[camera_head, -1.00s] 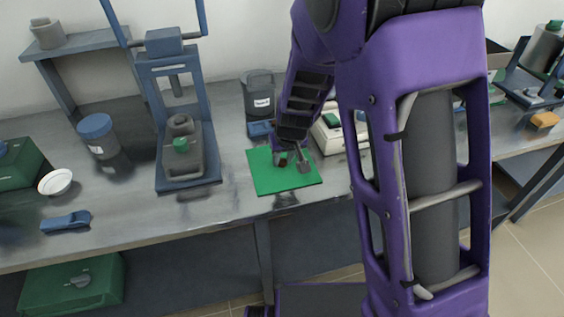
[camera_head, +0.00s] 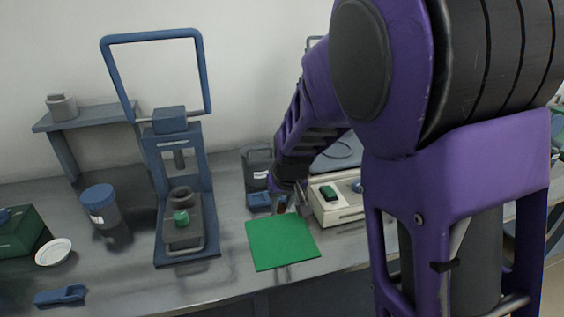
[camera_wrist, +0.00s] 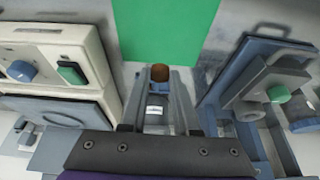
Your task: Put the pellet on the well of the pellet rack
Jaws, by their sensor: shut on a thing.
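My gripper (camera_wrist: 160,78) is shut on a small brown pellet (camera_wrist: 160,72), held at the fingertips in the wrist view. In the head view my gripper (camera_head: 283,204) hangs near the back edge of the green mat, and the pellet is hard to make out there. A small blue block (camera_head: 258,201), which looks like the pellet rack, sits just left of my gripper, behind the mat. Its well cannot be made out. In the wrist view a blue-grey surface (camera_wrist: 157,88) shows between the fingers below the pellet.
The green mat (camera_head: 282,244) lies bare in front. A dark labelled container (camera_head: 256,165) stands behind the block. A white instrument (camera_head: 336,205) is close on the right. A blue press (camera_head: 188,245) stands to the left. A blue-lidded jar (camera_head: 98,206) is farther left.

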